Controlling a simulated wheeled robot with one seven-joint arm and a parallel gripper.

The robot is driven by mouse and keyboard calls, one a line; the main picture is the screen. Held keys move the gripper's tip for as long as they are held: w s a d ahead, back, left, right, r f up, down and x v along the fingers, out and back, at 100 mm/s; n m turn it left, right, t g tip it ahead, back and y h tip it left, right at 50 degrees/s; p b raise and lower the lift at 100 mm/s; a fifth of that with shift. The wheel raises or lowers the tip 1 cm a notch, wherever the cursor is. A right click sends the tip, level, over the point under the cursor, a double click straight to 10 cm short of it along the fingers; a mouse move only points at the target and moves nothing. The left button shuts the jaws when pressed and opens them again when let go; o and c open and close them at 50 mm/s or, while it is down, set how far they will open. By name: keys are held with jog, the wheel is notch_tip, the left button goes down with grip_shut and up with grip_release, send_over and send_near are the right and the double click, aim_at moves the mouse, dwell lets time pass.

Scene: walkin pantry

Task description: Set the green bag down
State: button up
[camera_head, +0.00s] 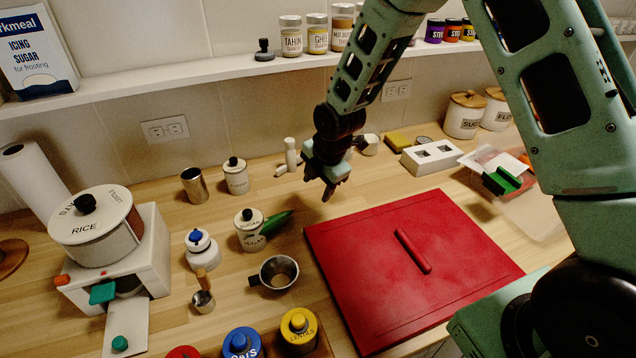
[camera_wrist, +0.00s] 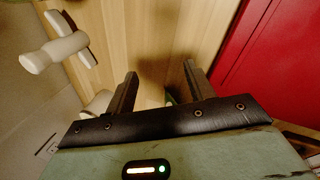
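A green tapered thing (camera_head: 275,223), perhaps the green bag, lies on the wooden counter against the right side of a white sugar jar (camera_head: 248,228). A small bit of green (camera_wrist: 169,98) shows between the fingers at the gripper's edge in the wrist view; most of it is hidden. My gripper (camera_head: 329,192) is above the counter, to the upper right of the green thing and apart from it. In the wrist view my gripper (camera_wrist: 160,70) has its two fingers spread, with nothing held between them.
A red board (camera_head: 390,285) with a red bar lies right of the green thing. A metal cup (camera_head: 279,272) stands in front of it. Bare wood (camera_head: 310,205) shows below my gripper.

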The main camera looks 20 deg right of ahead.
jog(key=shift+r, duration=0.15)
jog(key=b+v, duration=0.1)
jog(key=v, duration=1)
jog(key=s+a+r+m+g, duration=0.1)
jog(key=s+a+m, duration=0.2)
jog(key=s, duration=0.6)
jog(key=s+a+r+m+g, duration=0.1)
jog(key=s+a+m, duration=0.1)
jog(key=s+m, duration=0.4)
jog(key=s+a+r+m+g, duration=0.1)
jog(key=s+a+m, duration=0.2)
jog(key=s, duration=1.1)
jog(key=shift+s+a+r+m+h, duration=0.2)
jog(key=shift+a+r+m+h, duration=0.15)
jog(key=shift+m, duration=0.85)
